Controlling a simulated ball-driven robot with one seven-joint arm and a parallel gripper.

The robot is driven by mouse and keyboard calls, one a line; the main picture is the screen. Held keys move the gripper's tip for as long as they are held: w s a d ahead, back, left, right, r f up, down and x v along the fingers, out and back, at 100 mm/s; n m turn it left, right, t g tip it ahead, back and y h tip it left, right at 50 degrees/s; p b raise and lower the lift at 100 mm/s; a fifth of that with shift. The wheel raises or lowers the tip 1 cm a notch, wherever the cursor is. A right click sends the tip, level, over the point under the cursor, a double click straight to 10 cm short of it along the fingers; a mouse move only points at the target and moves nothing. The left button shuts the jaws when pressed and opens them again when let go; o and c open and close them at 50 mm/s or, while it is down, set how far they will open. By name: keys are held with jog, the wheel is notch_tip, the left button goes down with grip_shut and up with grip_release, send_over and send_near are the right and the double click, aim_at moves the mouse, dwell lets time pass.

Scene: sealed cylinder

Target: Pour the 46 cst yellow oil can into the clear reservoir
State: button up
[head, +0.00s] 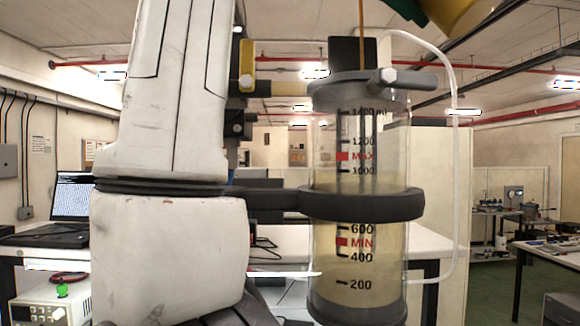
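The clear reservoir (335,262) stands upright right of centre, with a ml scale and red MIN and MAX marks. Pale yellow liquid fills its lower part and rises past MIN; the dark ring hides part of the wall, and I cannot tell the exact level. A thin amber stream (361,22) comes down from the top edge to the reservoir's grey top (350,88). A yellow can (455,14) with a dark green part is cut off by the top edge, above and right of the reservoir. Its mouth is not clear. My gripper is out of view.
A dark ring clamp (405,204) surrounds the reservoir. A clear hose (455,130) loops down its right side. A black block (345,52) stands at its top. A laptop (68,205) and a bench instrument (45,305) are at left, a workbench (550,252) at far right.

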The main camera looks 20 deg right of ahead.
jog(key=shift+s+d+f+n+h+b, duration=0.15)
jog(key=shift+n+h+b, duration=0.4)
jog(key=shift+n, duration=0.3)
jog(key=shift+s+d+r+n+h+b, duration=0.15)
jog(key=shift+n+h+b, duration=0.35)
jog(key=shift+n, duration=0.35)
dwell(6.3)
